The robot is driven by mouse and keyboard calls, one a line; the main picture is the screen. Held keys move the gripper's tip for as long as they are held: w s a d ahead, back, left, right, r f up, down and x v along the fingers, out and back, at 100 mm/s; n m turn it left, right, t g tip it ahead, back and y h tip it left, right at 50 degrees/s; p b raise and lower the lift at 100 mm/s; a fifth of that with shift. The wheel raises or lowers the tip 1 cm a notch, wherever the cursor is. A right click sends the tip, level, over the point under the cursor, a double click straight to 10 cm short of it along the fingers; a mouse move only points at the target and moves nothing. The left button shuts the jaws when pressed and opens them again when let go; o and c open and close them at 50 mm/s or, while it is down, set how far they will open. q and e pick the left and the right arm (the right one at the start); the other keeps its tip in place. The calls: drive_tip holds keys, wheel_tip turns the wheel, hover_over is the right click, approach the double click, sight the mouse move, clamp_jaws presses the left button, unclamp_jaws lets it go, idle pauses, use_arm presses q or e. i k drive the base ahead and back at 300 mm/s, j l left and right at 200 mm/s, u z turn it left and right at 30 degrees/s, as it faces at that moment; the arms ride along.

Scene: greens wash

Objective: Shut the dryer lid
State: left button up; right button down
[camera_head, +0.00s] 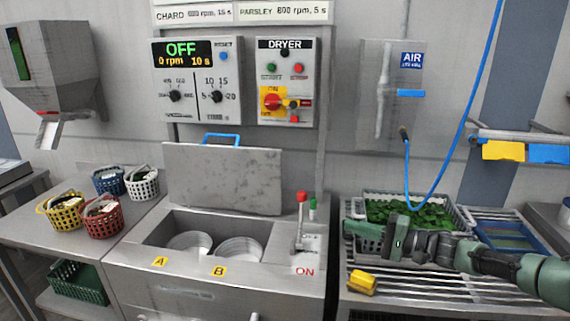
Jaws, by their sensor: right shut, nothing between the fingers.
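The dryer (190,284) is a steel box at centre with an open well. Two round light drums show inside, behind yellow labels A and B. Its grey lid (222,180) stands open, upright at the back of the well, with a blue handle (221,136) on its top edge. My right gripper (352,229) comes in from the right, in front of the crate of greens. It is shut and empty, to the right of the dryer, and apart from the lid. My left gripper is not in view.
A red-knobbed lever (301,222) stands on the dryer's right side by the ON label. A crate of greens (372,199) and yellow block (362,283) are on the right rack. Coloured baskets (62,214) stand on the left table. A blue hose (463,120) hangs at right. The display reads OFF.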

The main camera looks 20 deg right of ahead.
sight(238, 177)
drive_tip(key=i+l, duration=0.15)
drive_tip(key=i, duration=0.4)
drive_tip(key=i+l, duration=0.15)
drive_tip(key=i, duration=0.35)
